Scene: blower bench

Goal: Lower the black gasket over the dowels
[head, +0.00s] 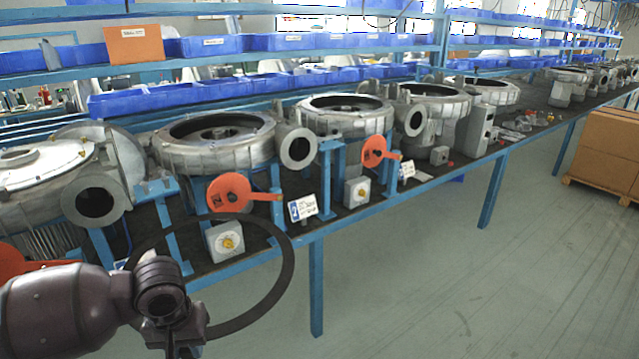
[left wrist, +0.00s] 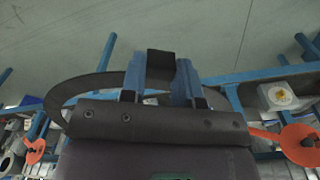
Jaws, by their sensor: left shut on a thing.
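The black gasket (head: 288,268) is a large thin flat ring, held in the air in front of the bench in the head view. My left gripper (head: 184,346) is shut on its near rim, at the lower left. In the left wrist view the two blue fingers of the gripper (left wrist: 161,80) show, with the gasket (left wrist: 85,84) curving out to the left. Behind it stand grey blower housings with round open tops, such as one housing (head: 215,140) and another to its right (head: 345,112). I cannot make out any dowels. My right gripper is not in view.
The dark-topped bench (head: 345,215) has blue legs. Orange round parts (head: 230,192), small boxes with yellow knobs (head: 225,241) and white signs (head: 302,208) line its front edge. Blue bins (head: 150,101) fill the shelves behind. Cardboard boxes (head: 605,150) stand at right. The floor is clear.

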